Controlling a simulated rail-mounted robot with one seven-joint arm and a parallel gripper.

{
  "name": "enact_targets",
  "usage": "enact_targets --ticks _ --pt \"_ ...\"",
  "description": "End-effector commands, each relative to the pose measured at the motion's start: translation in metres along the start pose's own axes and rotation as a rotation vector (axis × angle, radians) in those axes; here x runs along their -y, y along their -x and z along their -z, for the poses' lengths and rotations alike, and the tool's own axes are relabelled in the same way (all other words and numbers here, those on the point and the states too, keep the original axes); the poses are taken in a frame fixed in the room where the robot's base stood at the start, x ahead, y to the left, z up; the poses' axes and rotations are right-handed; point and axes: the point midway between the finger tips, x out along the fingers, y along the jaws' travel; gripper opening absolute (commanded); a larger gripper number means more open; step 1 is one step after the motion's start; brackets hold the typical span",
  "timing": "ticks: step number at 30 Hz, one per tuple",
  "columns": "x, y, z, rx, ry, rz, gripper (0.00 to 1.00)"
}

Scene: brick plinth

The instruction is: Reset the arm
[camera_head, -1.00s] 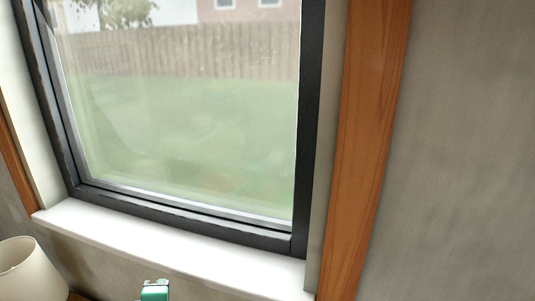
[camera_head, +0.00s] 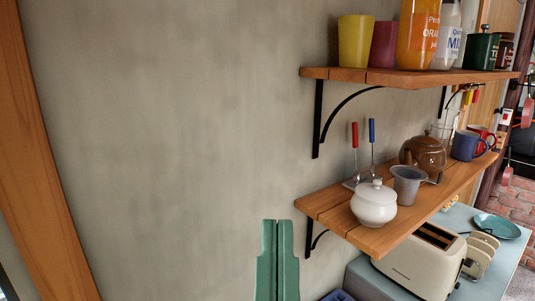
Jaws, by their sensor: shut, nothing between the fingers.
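My gripper (camera_head: 278,224) shows at the bottom centre as two green fingers pointing up. They are pressed together along a thin middle seam, with nothing between them. The gripper is in front of the bare grey wall, just left of the lower shelf's bracket in the picture. The rest of my arm is below the frame and hidden.
A lower wooden shelf (camera_head: 322,206) holds a white sugar bowl (camera_head: 373,205), grey cup (camera_head: 407,184), brown teapot (camera_head: 424,153) and mugs. An upper shelf (camera_head: 345,76) holds cups and bottles. A toaster (camera_head: 415,266) stands below right. The wall left is clear.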

Motion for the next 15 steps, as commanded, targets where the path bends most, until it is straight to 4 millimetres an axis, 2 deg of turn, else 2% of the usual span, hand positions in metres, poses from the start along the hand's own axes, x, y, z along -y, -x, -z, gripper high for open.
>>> enact_targets --ticks 1,6,10,12,15 --pt "0.001 -0.03 0.042 0.002 -0.001 0.001 0.0" --pt "0.003 -0.08 0.112 0.005 -0.007 0.005 0.0" --pt "0.004 -0.111 0.155 0.007 -0.01 0.007 0.0" --pt "0.005 -0.121 0.17 0.008 -0.012 0.008 0.0" --pt "0.005 -0.13 0.182 0.008 -0.013 0.009 0.0"
